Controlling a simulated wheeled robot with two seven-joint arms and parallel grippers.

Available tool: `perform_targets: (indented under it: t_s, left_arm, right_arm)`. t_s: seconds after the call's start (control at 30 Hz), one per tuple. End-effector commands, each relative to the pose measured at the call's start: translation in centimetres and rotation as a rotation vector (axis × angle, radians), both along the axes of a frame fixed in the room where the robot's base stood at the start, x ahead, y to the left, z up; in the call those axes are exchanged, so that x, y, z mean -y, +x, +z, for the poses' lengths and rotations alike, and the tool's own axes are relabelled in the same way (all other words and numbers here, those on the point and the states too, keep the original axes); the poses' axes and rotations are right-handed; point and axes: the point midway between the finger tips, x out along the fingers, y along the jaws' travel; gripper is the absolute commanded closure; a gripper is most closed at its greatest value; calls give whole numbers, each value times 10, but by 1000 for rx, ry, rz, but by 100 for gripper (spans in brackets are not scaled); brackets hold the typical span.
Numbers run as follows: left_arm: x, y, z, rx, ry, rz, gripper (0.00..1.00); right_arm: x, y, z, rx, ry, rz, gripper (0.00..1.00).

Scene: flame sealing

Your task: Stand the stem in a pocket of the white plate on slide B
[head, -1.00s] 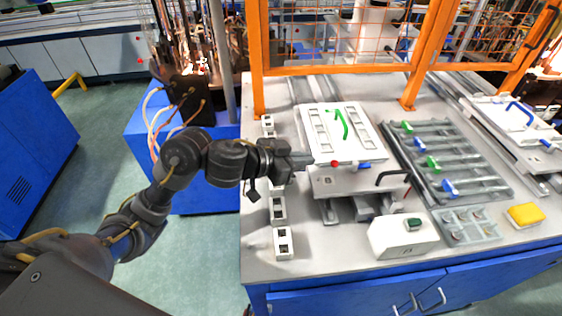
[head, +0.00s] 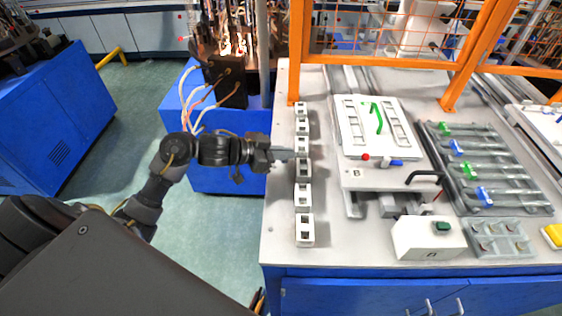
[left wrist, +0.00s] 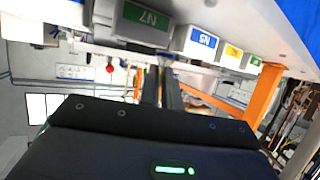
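The white plate (head: 352,124) lies on slide B (head: 385,177), whose front face carries the letter B. A green curved mark and two ladder-like rows of pockets show on the plate. My left gripper (head: 285,155) points right at the row of white holders (head: 303,194), left of the plate and apart from it. In the left wrist view its fingers (left wrist: 162,82) stand close together. I cannot tell whether something thin is between them. I cannot make out a stem for certain. My right gripper is out of view.
A grey rack (head: 490,172) with several blue and green clips lies right of the plate. A white box with a green button (head: 428,238) and a grey tray (head: 497,238) stand in front. Orange fence posts (head: 299,50) rise behind. Labelled holders (left wrist: 147,20) hang close in the wrist view.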

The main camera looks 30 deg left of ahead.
Motion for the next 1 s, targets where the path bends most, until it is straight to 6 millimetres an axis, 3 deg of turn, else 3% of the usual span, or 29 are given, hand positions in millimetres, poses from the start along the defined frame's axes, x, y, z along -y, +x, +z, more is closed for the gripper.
perform_targets:
  t_s: [0.2, 0.5, 0.9, 1.0]
  left_arm:
    - [-4, 0, -6, -2, -1, 1, 100]
    - [-10, 0, -40, -2, -1, 2, 100]
    - [-10, 0, -46, -1, 2, 1, 100]
    - [-10, 0, -46, 0, 1, 1, 85]
  right_arm:
    - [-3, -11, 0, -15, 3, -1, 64]
    - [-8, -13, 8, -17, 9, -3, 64]
    - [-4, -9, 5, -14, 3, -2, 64]
    - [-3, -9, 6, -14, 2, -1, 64]
